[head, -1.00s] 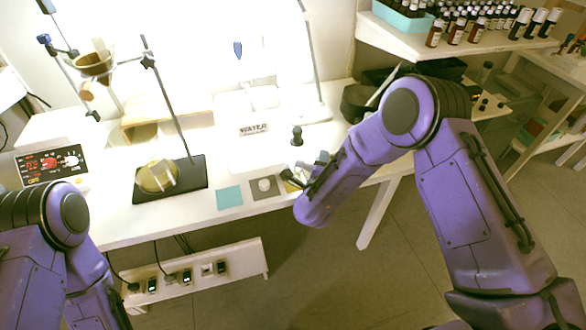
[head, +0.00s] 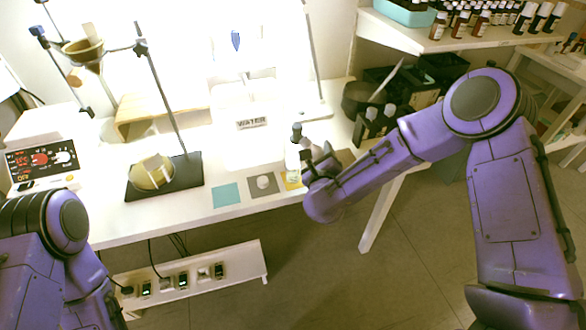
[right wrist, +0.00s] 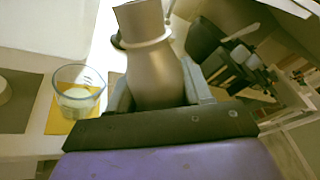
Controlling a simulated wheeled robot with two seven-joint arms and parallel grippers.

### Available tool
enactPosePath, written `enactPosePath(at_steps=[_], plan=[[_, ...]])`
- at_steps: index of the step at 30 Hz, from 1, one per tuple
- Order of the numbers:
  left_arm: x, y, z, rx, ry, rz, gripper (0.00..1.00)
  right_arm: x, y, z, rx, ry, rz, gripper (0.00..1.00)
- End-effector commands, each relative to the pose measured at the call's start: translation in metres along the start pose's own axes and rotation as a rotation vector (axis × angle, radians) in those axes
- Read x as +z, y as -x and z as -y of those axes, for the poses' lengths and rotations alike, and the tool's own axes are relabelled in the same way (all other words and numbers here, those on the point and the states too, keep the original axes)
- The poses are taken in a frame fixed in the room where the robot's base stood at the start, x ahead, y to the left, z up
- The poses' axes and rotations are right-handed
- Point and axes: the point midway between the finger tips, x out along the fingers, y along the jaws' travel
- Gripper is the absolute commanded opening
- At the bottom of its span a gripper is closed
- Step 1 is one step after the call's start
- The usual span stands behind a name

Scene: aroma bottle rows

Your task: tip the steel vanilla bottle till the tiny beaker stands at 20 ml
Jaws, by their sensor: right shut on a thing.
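The steel bottle (right wrist: 155,75) stands close in the right wrist view, its neck toward the top edge and leaning slightly left. My right gripper (right wrist: 157,92) is shut on its body, one finger on each side. The tiny clear beaker (right wrist: 78,92) stands upright on a yellow mat (right wrist: 58,122), left of the bottle and apart from it. The beaker's level cannot be read. In the head view my right gripper (head: 314,162) is at the table's front edge, beside the yellow mat. My left arm shows at lower left, but its gripper is out of sight.
A grey mat (head: 264,192) with a small pale object and a teal mat (head: 226,195) lie left of the beaker. A stand with a funnel (head: 84,52) is farther left, near a red-lit panel (head: 42,160). Dark bins (head: 385,98) stand behind my right arm.

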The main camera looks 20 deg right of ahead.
Motion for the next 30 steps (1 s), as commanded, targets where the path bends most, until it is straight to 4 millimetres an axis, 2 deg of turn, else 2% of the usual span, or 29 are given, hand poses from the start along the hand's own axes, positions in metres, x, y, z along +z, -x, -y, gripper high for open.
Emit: enactPosePath(at_steps=[1,11,24,30], plan=[[0.002,-0.006,-0.001,0.0,0.0,0.0,0.59,0.0,-0.001,0.0,-0.001,-0.037,0.008,0.12],[0.003,-0.007,-0.001,0.0,0.0,0.0,0.59,0.004,0.0,0.002,-0.001,-0.078,0.021,0.12],[0.024,-0.057,-0.005,0.0,0.0,0.0,0.59,-0.001,0.004,0.018,-0.002,-0.484,0.129,0.12],[0.025,-0.06,-0.005,0.0,0.0,0.0,0.59,0.003,0.006,0.024,-0.001,-0.55,0.148,0.12]])
